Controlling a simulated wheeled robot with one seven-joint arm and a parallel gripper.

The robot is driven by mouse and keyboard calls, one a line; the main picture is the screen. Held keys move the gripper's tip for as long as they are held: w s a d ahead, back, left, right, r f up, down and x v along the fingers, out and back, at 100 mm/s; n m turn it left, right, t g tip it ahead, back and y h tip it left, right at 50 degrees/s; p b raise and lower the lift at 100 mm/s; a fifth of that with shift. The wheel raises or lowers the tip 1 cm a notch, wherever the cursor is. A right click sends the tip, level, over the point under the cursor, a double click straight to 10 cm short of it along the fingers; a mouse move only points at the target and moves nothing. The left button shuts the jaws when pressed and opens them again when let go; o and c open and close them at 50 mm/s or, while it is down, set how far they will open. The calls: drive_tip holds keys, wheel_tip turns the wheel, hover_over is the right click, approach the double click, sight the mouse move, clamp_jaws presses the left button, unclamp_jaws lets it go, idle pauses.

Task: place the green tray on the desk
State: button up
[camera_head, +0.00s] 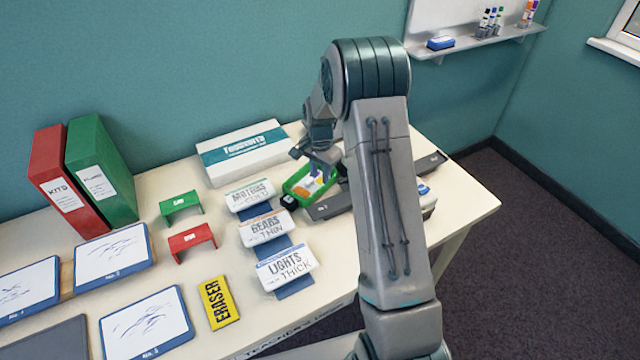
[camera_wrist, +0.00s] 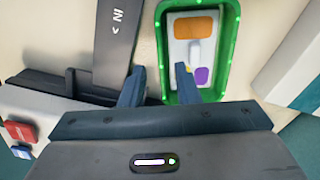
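My gripper (camera_head: 320,168) is over the tray, pointing down. I cannot tell whether either finger touches the wall.
Dark grey bars (camera_head: 328,207) lie close right of the tray, and a white box (camera_head: 240,152) stands behind left. Word cards (camera_head: 285,267) stand in front.

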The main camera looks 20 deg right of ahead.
drive_tip(key=s+a+r+n, duration=0.1)
drive_tip(key=s+r, duration=0.2)
drive_tip(key=r, duration=0.4)
drive_tip(key=s+r+n, duration=0.1)
drive_tip(key=s+r, duration=0.2)
drive_tip(key=r, duration=0.4)
drive_tip(key=s+a+r+n+t, duration=0.1)
drive_tip(key=s+r+n, duration=0.2)
drive_tip(key=s, duration=0.9)
drive_tip(key=s+a+r+n+t, duration=0.1)
drive_tip(key=s+n, duration=0.4)
drive_tip(key=s, duration=0.8)
wheel_tip(320, 180, up, 2)
drive_tip(key=shift+s+a+r+n+t, duration=0.15)
drive_tip(key=shift+s+a+n+t, duration=0.15)
drive_tip(key=shift+a+n+t, duration=0.15)
drive_tip(key=shift+d, duration=0.1)
